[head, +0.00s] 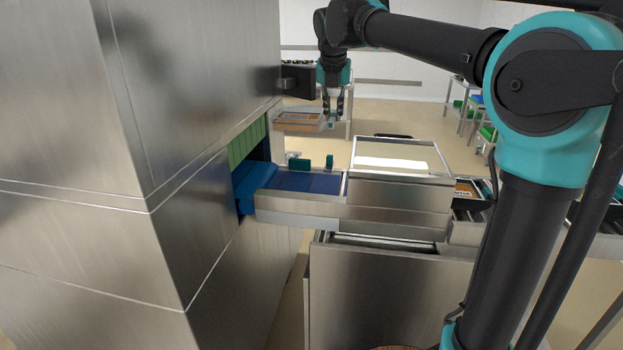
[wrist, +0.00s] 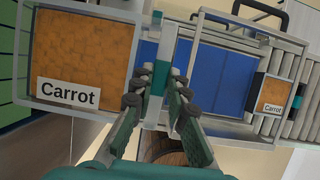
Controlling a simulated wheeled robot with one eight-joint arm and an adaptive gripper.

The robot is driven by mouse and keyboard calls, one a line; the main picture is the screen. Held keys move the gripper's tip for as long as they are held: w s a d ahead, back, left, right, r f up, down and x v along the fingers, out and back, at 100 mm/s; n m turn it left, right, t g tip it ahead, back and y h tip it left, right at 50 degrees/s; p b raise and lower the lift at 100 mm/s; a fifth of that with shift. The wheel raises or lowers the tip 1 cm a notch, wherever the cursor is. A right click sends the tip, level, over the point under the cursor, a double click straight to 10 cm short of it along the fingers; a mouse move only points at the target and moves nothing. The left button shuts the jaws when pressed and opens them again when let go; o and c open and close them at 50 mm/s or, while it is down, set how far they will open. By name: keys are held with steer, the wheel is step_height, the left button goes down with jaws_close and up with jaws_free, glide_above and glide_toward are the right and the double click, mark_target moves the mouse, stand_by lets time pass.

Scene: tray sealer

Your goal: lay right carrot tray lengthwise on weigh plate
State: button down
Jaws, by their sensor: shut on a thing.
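A clear-walled tray with orange contents and a "Carrot" label (wrist: 85,50) fills the left of the wrist view. My gripper (wrist: 157,95) is shut on its right-hand edge, and the tray sticks out to the left of the fingers. In the head view my gripper (head: 333,103) holds this tray (head: 298,119) roughly level, beyond the blue belt and apart from it. A second carrot tray (head: 465,190) sits on the line at the right; it also shows in the wrist view (wrist: 272,93). I cannot surely pick out the weigh plate.
A tall steel machine (head: 165,120) with green strips at its opening stands at the left. A blue belt (head: 305,182) leads into it, with small teal posts beside it. A metal frame (head: 402,141) rises above the line. Rollers (wrist: 305,105) lie at the right.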

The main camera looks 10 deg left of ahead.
steer(key=f, duration=1.9)
steer(key=shift+s+f, duration=0.2)
steer(key=shift+f, duration=0.05)
steer(key=c, duration=1.5)
jaws_free()
steer(key=shift+f, duration=0.15)
steer(key=v, duration=1.2)
steer(key=shift+s, duration=0.1)
